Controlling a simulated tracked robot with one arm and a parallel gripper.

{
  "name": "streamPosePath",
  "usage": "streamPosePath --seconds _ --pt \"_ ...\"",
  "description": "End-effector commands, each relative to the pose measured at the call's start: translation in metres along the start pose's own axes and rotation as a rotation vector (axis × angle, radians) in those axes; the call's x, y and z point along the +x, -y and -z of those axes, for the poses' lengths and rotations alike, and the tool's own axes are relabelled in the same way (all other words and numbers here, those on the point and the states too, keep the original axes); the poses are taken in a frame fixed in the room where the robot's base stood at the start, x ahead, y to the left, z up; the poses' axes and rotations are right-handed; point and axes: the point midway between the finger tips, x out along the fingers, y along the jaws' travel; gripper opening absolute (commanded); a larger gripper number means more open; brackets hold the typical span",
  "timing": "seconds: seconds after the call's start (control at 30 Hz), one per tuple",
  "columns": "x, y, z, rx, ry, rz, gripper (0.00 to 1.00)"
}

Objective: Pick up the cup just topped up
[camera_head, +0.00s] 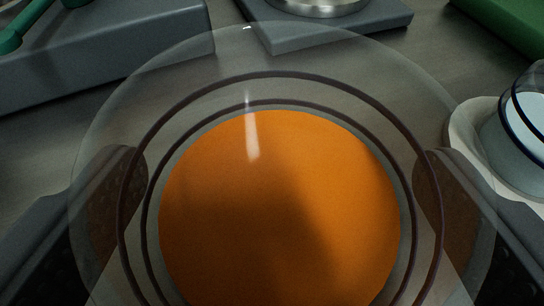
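A clear glass cup (247,92) with dark rings around it fills the middle of the view, seen from above. It holds an orange liquid (280,205) with an even, round surface. My gripper (280,185) has one dark finger at the cup's left side and one at its right side. Both fingertips show through the clear glass and appear pressed against the cup wall. The cup looks upright. Its base is hidden below the liquid, so I cannot tell whether it stands on something or hangs clear.
Another glass (529,120) with pale contents stands at the right edge, on or beside a white round piece (465,125). Grey blocks stand at the back left (150,50) and back centre (375,25). A green block (510,25) is at the back right. Bare grey surface lies between them.

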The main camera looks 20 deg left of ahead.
Motion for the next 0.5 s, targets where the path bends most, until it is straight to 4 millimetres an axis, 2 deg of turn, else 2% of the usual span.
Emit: streamPosePath --seconds 0.1,0.37,0.4,0.5 --pt "0.0093 0.0001 -0.0004 0.000 0.000 0.000 0.86" --pt "0.0113 0.0003 -0.0003 0.000 0.002 0.001 0.86" --pt "0.0113 0.0003 -0.0002 0.000 0.002 0.000 0.83" --pt "0.0112 0.0002 -0.0003 0.000 0.002 0.000 0.55"
